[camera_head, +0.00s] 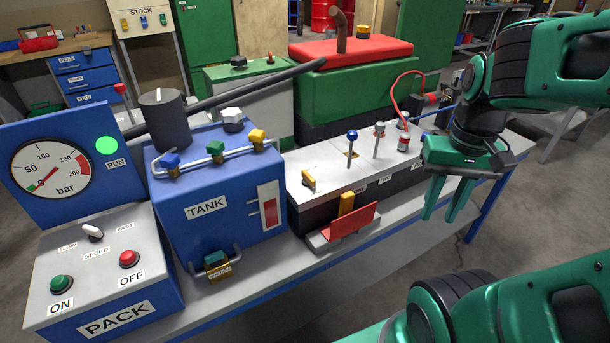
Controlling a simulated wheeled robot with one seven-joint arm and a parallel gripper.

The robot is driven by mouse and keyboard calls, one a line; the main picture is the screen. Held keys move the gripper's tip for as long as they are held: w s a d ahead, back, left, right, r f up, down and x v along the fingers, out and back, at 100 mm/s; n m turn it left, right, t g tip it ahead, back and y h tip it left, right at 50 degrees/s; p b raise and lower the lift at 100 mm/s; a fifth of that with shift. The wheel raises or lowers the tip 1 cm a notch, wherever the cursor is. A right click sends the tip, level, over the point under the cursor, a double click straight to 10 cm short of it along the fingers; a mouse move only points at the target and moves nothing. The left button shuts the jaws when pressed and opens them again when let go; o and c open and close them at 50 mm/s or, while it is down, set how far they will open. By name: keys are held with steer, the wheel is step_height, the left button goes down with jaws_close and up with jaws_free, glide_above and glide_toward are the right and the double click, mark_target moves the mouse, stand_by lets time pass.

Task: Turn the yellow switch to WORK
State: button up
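A small yellow switch (308,180) sits at the left end of a light grey panel on top of a dark box (325,207). It leans to one side; no WORK lettering is readable beside it. A second yellow upright piece (346,204) stands lower, at the box's front, behind a tilted red plate (350,227). My gripper (442,217) is at the right, pointing down, its two green fingers apart with nothing between them. It is in front of the box's right end, well right of the yellow switch and apart from it.
Blue-topped (352,136) and grey (379,130) levers and a red-banded plug (403,142) with a looping red cable stand on the panel. The blue TANK (230,235) and PACK box (50,275) are left. A green, red-topped machine (350,95) stands behind.

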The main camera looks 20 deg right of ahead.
steer(key=w+a+r+n, duration=0.1)
steer(key=w+r+n, duration=0.1)
steer(key=w, duration=0.6)
steer(key=n, duration=0.6)
glide_above(308, 175)
step_height(308, 175, down, 10)
steer(key=shift+r, duration=0.15)
jaws_close()
